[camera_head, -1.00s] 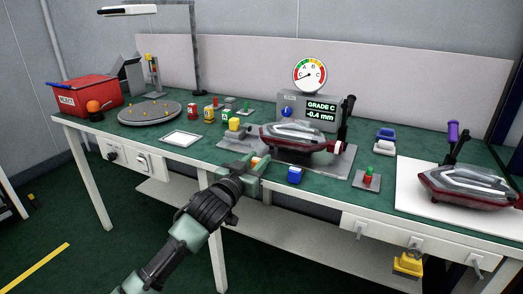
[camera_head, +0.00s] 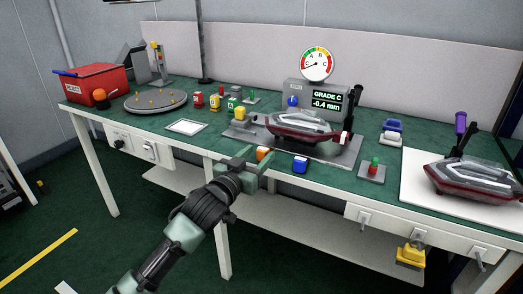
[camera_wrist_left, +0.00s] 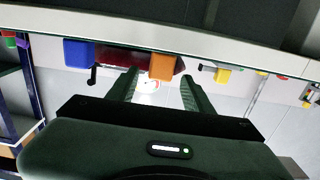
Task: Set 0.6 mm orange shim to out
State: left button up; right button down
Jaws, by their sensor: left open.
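The orange shim (camera_head: 262,153) is a small block near the bench's front edge, left of a blue block (camera_head: 300,165). In the left wrist view the orange shim (camera_wrist_left: 163,66) shows ahead, between the fingers' lines, with the blue block (camera_wrist_left: 79,53) left of it. My left gripper (camera_head: 252,163) is open and empty just in front of the orange shim; its fingers partly cover the shim in the head view. I cannot tell whether they touch it. A tail lamp (camera_head: 305,126) lies on a grey plate (camera_head: 338,154) behind. My right gripper is not in view.
A display (camera_head: 324,104) reads GRADE C, -0.4 mm, under a round dial (camera_head: 316,63). A red-green button stand (camera_head: 372,170) and another lamp (camera_head: 470,180) are right. A red bin (camera_head: 92,85) and grey turntable (camera_head: 156,101) are left. Several small coloured blocks stand mid-bench.

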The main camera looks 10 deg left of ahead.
pick_arm(q)
jog(key=v, duration=0.5)
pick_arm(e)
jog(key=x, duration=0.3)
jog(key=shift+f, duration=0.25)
